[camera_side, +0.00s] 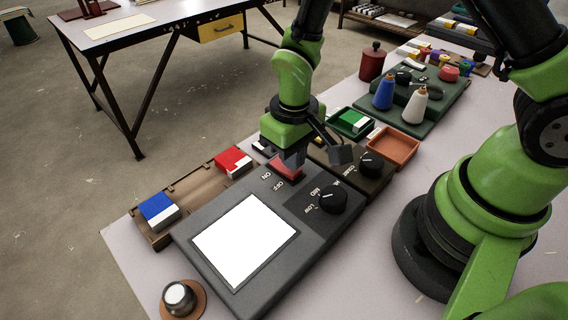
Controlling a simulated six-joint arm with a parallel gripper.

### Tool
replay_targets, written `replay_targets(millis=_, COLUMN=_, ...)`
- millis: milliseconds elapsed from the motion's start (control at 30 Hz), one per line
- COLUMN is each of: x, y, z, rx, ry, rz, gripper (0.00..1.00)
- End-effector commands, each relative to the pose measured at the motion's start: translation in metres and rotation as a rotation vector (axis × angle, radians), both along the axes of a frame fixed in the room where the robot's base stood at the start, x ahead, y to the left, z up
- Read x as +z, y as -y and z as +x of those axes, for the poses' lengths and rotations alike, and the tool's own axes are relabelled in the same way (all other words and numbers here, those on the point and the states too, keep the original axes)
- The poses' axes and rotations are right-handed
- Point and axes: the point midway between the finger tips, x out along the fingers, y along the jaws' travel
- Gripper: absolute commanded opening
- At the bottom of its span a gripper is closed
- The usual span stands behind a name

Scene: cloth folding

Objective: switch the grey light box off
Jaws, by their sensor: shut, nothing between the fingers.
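The grey light box (206,265) lies on the table in the side view. Its square panel (245,240) glows bright white. A red rocker switch (287,170) sits at its far end, by the ON and OFF lettering. A black knob (333,200) with LOW, MID and a partly hidden third mark is on its right side. My gripper (293,160) is shut and empty, pointing down at the red switch and hiding part of it. I cannot tell whether it touches the switch.
A wooden tray (187,194) with blue and red blocks lies left of the box. A second knob unit (371,165), a green tray, an orange tray (392,148) and a rack of thread cones (420,105) stand beyond. A round knobbed object (180,298) is at the near left.

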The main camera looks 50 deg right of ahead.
Motion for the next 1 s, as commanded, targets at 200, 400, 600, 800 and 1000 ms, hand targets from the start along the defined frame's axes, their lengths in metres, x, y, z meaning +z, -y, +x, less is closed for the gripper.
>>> replay_targets(millis=200, x=-0.003, y=0.000, z=0.000, rx=0.000, ry=0.001, rz=0.000, gripper=0.00)
replay_targets(millis=400, x=-0.006, y=0.000, z=0.000, rx=0.000, ry=0.001, rz=0.000, gripper=0.00)
replay_targets(millis=600, x=-0.009, y=0.000, z=0.000, rx=0.000, ry=0.000, rz=0.000, gripper=0.00)
replay_targets(millis=800, x=-0.012, y=0.000, z=0.000, rx=0.000, ry=0.001, rz=0.000, gripper=0.00)
replay_targets(millis=1000, x=-0.015, y=0.000, z=0.000, rx=0.000, ry=0.001, rz=0.000, gripper=0.00)
